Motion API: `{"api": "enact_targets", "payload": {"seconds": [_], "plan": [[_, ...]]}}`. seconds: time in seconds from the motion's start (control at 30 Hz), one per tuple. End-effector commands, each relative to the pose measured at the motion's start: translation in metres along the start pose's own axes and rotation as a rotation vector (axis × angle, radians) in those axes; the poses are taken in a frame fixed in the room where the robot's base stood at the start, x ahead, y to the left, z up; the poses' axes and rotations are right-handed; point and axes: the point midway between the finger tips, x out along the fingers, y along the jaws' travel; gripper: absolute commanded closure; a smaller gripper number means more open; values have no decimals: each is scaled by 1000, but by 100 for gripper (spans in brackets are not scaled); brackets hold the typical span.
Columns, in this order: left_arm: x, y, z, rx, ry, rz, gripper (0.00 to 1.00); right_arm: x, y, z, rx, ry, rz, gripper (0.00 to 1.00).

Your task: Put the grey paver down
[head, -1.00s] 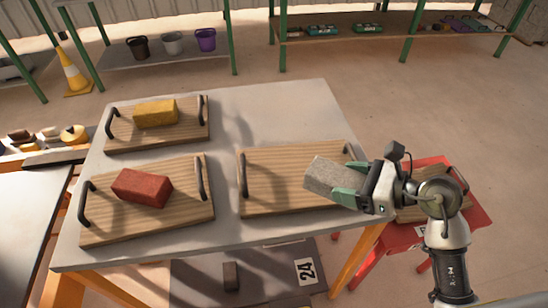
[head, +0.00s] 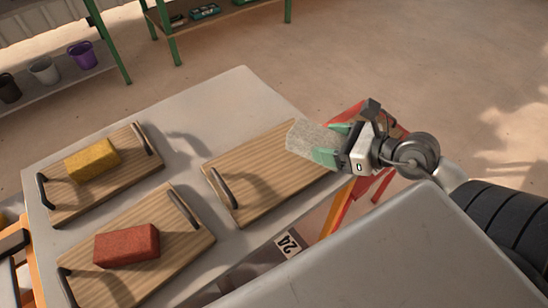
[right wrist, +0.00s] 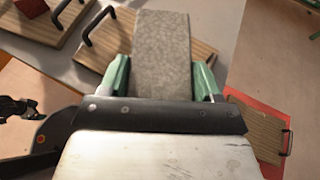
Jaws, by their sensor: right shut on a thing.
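The grey paver (head: 311,137) is a speckled grey block. My right gripper (head: 334,145) is shut on it and holds it over the right end of a wooden tray (head: 240,172) that carries nothing else. In the right wrist view the paver (right wrist: 161,52) sticks out between the two green fingers of the right gripper (right wrist: 160,80). Whether it touches the tray cannot be told for sure, though it looks raised.
A yellow block (head: 92,160) and a red block (head: 127,246) lie on two other handled trays on the grey table (head: 215,105). A red stand (head: 352,195) is beside the table. Shelves (head: 165,30) with pots stand behind.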

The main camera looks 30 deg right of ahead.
Motion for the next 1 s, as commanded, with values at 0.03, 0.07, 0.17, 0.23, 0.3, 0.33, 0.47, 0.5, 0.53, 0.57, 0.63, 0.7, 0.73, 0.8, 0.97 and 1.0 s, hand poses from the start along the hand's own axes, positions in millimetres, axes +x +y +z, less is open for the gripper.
{"api": "enact_targets", "payload": {"seconds": [0.03,0.07,0.17,0.23,0.3,0.33,0.47,0.5,0.53,0.57,0.63,0.7,0.73,0.8,0.97,1.0], "plan": [[-2,-6,-1,1,1,-7,11,8,1,3,-1,-10,0,90],[-3,-8,-2,1,2,-11,11,14,2,3,-2,-10,1,90],[-7,-16,-4,0,5,-20,11,37,4,0,0,-11,-1,90],[-10,-17,-5,-2,5,-22,11,54,6,-3,0,-11,-1,90],[-12,-18,-5,-3,6,-23,11,70,9,-5,-1,-11,0,90],[-13,-17,-5,-3,6,-23,11,77,9,-6,-1,-10,0,90],[-15,-17,-6,-3,7,-22,11,103,13,-11,0,-9,0,90],[-16,-16,-6,-3,7,-21,11,108,13,-12,0,-9,-1,90],[-16,-16,-6,-4,7,-20,11,112,14,-13,-1,-8,-1,90],[-16,-15,-6,-4,8,-20,11,115,14,-14,-1,-8,-2,90],[-16,-14,-7,-5,8,-18,11,120,15,-15,-1,-8,-1,90],[-16,-12,-7,-5,9,-16,11,123,16,-17,-2,-7,0,90],[-16,-11,-7,-6,9,-15,11,124,16,-18,-2,-6,0,90],[-15,-10,-8,-6,9,-13,11,127,16,-26,-2,-3,0,90],[-12,-9,-7,-4,9,-12,11,135,16,-47,-1,-3,0,90],[-12,-9,-7,-4,9,-12,11,136,15,-50,-2,-4,0,90]]}}
